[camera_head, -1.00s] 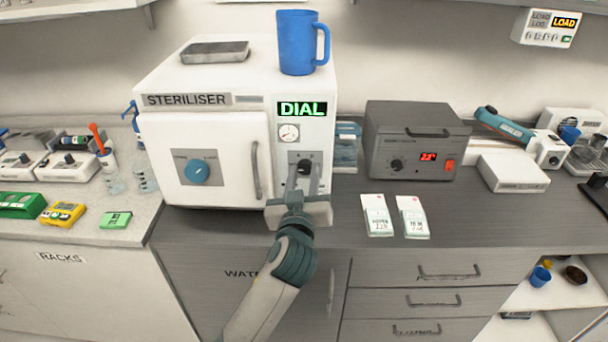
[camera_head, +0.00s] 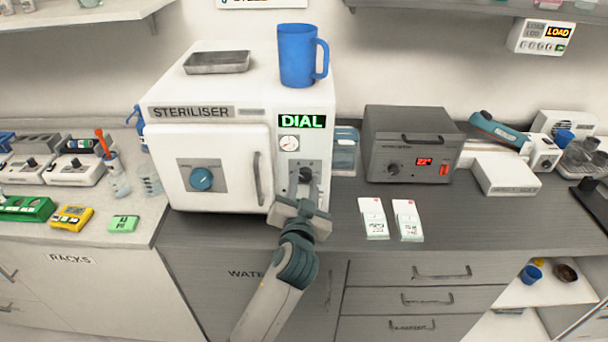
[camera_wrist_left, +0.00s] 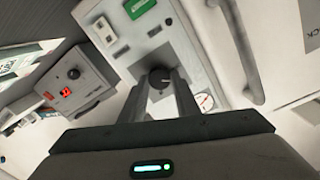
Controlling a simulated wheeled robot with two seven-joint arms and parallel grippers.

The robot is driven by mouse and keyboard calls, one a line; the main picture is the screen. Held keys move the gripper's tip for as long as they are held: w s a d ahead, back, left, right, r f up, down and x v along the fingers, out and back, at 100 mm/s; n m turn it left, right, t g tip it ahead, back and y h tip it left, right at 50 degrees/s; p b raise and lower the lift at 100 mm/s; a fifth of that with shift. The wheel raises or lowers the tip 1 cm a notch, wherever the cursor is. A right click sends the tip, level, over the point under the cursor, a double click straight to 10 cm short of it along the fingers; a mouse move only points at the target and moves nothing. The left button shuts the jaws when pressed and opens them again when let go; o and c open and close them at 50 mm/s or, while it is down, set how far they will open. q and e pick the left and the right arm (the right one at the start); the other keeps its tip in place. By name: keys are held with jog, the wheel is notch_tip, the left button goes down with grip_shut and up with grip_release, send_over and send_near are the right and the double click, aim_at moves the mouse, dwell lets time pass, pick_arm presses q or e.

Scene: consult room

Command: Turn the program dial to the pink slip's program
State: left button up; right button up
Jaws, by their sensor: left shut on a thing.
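The white steriliser (camera_head: 160,128) stands on the counter, its door shut. A lit green display on it reads DIAL (camera_head: 302,122). The black program dial (camera_head: 306,174) is low on its right-hand panel, below a small round gauge (camera_head: 289,143). My left gripper (camera_head: 307,184) is shut on this dial, its fingers on either side of the knob. The wrist view shows the dial (camera_wrist_left: 160,76) between the fingertips (camera_wrist_left: 161,84), with a pale pointer mark. Its program marks are too small to read. No plainly pink slip shows. My right gripper is not in view.
Two white cards with small red marks, one left (camera_head: 373,218) and one right (camera_head: 407,220), lie on the counter. A blue mug (camera_head: 297,56) and metal tray (camera_head: 217,62) stand on the steriliser. A grey device (camera_head: 410,140) stands to the right. The door handle (camera_head: 257,178) is left of the dial.

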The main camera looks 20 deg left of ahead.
pick_arm(q)
jog(key=m+p, duration=0.1)
jog(key=m, duration=0.1)
jog(key=shift+r+m+p, duration=0.1)
jog(key=shift+m+p, duration=0.2)
jog(key=shift+p, duration=0.1)
jog(key=shift+d+m+p, duration=0.1)
jog(key=shift+m+p, duration=0.5)
jog(key=shift+m, duration=0.4)
jog(key=o, duration=1)
jog(key=shift+o, duration=0.2)
